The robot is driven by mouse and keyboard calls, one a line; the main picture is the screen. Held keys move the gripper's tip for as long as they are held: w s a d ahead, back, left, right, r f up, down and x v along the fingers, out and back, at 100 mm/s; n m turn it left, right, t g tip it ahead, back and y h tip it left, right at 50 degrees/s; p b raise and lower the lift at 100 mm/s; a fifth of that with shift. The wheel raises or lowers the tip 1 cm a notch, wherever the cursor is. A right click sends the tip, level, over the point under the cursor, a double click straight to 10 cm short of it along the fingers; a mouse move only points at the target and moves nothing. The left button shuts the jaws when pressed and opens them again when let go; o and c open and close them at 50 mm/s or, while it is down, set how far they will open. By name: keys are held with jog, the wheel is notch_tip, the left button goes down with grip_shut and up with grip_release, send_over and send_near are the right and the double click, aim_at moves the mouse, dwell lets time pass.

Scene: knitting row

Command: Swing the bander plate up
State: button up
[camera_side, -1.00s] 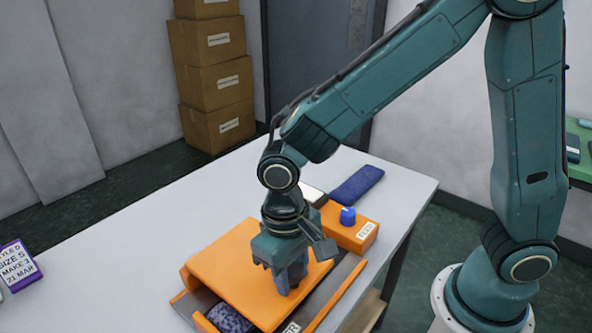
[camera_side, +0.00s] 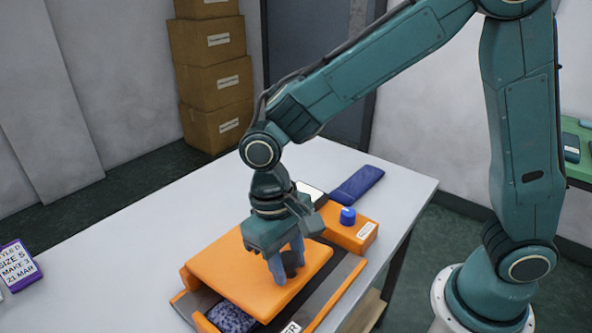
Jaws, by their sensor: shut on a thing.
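The orange bander plate (camera_side: 220,268) lies over the bander on the table, its near right edge slightly raised off the base. A dark knob (camera_side: 291,260) stands on the plate near that edge. My gripper (camera_side: 287,270) is shut on the knob, its bluish-grey fingers on either side of it. The fingers hide part of the knob and of the plate. Patterned purple-blue fabric (camera_side: 231,318) shows below the plate's near left edge.
An orange box with a blue knob (camera_side: 348,215) stands right of the plate. A purple-edged card (camera_side: 18,266) stands far left. The table's left part (camera_side: 120,240) is clear.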

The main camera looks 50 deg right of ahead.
jog(key=shift+w+r+g, duration=0.25)
jog(key=shift+w+r, duration=0.05)
jog(key=shift+r, duration=0.25)
jog(key=shift+w+r+g, duration=0.25)
jog(key=shift+r, duration=0.3)
jog(key=shift+w+r, duration=0.1)
jog(key=shift+w+r+g, duration=0.8)
jog(key=shift+w+r, duration=0.15)
jog(key=shift+r, duration=0.3)
jog(key=shift+w, duration=0.1)
jog(key=shift+w+r, duration=1.15)
jog(key=shift+w+r, duration=0.1)
jog(key=shift+w, duration=0.05)
